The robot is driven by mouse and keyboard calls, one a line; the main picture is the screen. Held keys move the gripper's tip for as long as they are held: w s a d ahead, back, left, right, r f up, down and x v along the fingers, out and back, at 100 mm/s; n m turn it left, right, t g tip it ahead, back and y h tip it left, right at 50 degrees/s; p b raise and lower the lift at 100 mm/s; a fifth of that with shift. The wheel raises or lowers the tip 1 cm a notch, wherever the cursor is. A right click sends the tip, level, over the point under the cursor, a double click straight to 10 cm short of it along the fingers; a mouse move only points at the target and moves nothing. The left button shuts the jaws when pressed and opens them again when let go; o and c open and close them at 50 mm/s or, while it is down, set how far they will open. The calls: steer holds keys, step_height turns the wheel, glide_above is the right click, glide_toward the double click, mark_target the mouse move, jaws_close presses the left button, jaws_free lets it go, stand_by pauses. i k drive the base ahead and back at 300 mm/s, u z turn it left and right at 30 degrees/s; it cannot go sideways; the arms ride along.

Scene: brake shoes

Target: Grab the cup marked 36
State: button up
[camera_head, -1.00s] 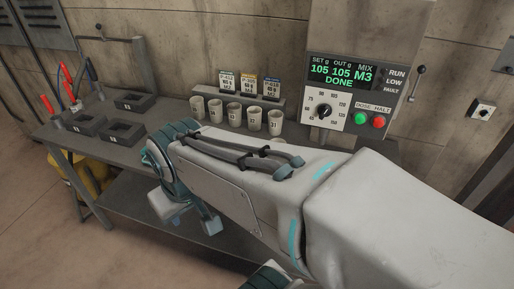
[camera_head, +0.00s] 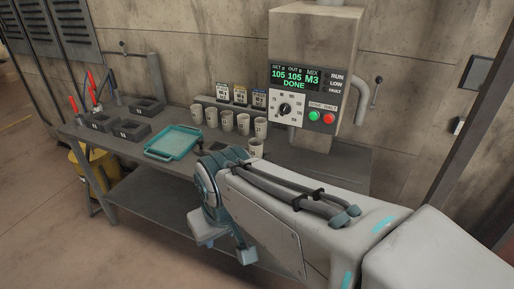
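Several pale cups (camera_head: 228,121) stand upright in a row on the grey table, in front of a low rack of labels. Their printed numbers are too small to read surely. One more pale cup (camera_head: 256,147) stands apart, in front of the row's right end and under the dispenser; its mark is not clearly legible, so I cannot tell which cup is 36. My gripper (camera_head: 228,245) hangs low in front of the table edge, below and apart from the cups. It is seen from behind and partly hidden by my arm, so its opening is unclear.
A teal tray (camera_head: 173,142) lies on the table left of the lone cup. Dark block holders (camera_head: 149,107) and red-handled tools (camera_head: 73,104) are at the left. The dispenser (camera_head: 310,75) reads 105, 105, M3, DONE. My arm hides part of the table's right front.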

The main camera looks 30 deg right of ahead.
mark_target(256, 152)
steer(key=z, duration=0.85)
steer(key=i, duration=0.5)
steer(key=u, duration=0.85)
steer(key=k, duration=0.65)
steer(key=z, duration=0.65)
steer(key=i, duration=1)
steer(key=z, duration=0.05)
